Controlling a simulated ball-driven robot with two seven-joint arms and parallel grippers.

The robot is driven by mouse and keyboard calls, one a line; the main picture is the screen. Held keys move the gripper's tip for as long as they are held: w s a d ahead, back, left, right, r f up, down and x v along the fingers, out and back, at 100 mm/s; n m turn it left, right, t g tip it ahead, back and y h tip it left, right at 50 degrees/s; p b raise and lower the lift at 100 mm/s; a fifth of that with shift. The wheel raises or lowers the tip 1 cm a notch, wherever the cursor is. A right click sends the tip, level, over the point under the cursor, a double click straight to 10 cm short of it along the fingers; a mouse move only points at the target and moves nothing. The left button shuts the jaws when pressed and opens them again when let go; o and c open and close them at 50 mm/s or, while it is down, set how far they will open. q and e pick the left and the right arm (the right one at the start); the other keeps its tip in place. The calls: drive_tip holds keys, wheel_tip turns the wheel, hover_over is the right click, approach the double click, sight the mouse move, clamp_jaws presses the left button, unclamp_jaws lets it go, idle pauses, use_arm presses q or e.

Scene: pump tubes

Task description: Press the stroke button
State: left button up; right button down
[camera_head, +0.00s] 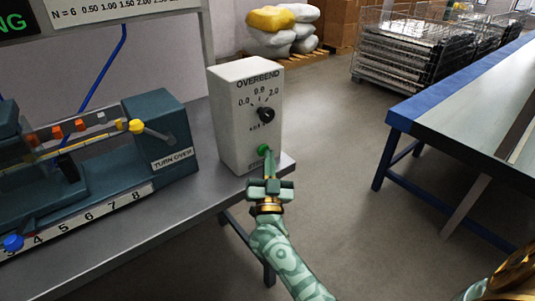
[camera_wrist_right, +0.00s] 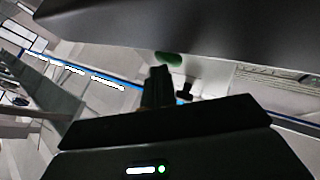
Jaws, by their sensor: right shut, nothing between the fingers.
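The white control box (camera_head: 229,115) stands on the grey bench, with a dial marked OVERBEND and a black knob (camera_head: 266,114). The green stroke button (camera_head: 263,149) is on its front face below the knob, above a partly hidden label. My right gripper (camera_head: 268,162) is shut and empty, with its fingertips just below the button in the head view; I cannot tell whether they touch it. In the right wrist view a green round shape (camera_wrist_right: 168,58), likely the button, shows just beyond the fingers (camera_wrist_right: 158,85). My left gripper is not in view.
A dark teal bending fixture (camera_head: 110,150) with a TURN OVER label and a yellow-knobbed lever (camera_head: 137,126) stands left of the box. A numbered scale (camera_head: 90,222) runs along its front. A blue-edged table (camera_head: 440,125) stands at the right, with open floor between.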

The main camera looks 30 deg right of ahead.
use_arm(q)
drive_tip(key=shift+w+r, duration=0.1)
use_arm(e)
drive_tip(key=shift+s, duration=0.15)
use_arm(q)
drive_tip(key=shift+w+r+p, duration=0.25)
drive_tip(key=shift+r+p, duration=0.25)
drive_tip(key=shift+p, duration=0.25)
use_arm(e)
drive_tip(key=shift+s, duration=1.1)
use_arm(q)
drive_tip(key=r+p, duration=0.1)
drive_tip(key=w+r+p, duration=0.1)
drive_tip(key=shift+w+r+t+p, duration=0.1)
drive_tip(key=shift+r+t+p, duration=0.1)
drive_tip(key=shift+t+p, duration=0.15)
use_arm(e)
drive_tip(key=s, duration=0.5)
drive_tip(key=shift+d, duration=0.25)
